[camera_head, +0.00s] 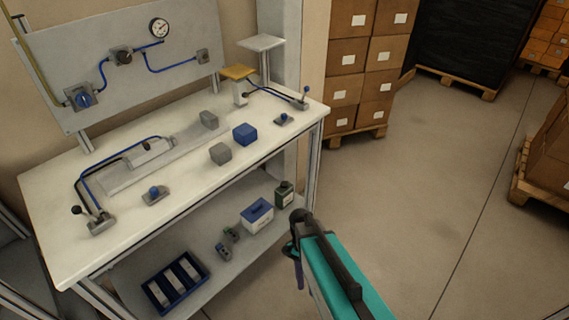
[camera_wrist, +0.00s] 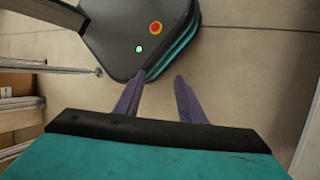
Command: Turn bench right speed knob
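A small blue knob (camera_head: 284,118) on a grey plate sits at the right front of the white bench top (camera_head: 107,174); it appears to be the right speed knob. A similar blue knob (camera_head: 154,191) sits at the left front. My gripper (camera_head: 298,272) is out in front of the bench, low and right of the lower shelf, apart from both knobs. In the wrist view its two purple fingers (camera_wrist: 159,88) stand apart with nothing between them. Neither knob shows in the wrist view.
A lever (camera_head: 305,98) stands right of the right knob. Blue (camera_head: 245,134) and grey (camera_head: 220,153) blocks lie on the bench. The lower shelf holds a blue tray (camera_head: 176,282) and boxes. Stacked cartons (camera_head: 347,60) stand behind right; the floor (camera_head: 430,180) is clear.

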